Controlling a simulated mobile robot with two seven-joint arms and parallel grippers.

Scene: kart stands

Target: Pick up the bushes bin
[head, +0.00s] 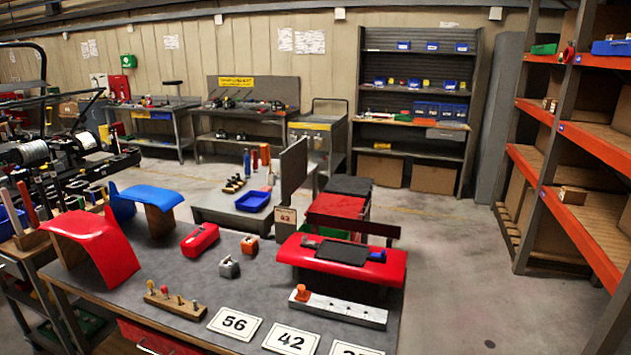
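No label for a bushes bin can be read. A small blue open bin (254,201) lies on the grey table just behind the near workbench, beside several small dark parts. Other blue bins (425,110) stand in a row on the dark shelf unit at the back. A larger blue bin (611,47) sits on the upper orange shelf at the right, and another blue bin (10,221) shows at the left edge. Neither of my grippers is in view.
The near workbench (190,270) carries red and blue curved panels, a red box (200,239), a peg block and number cards 56 and 42. A red panel (341,261) lies at its right. The floor (450,250) between the bench and the orange shelving is clear.

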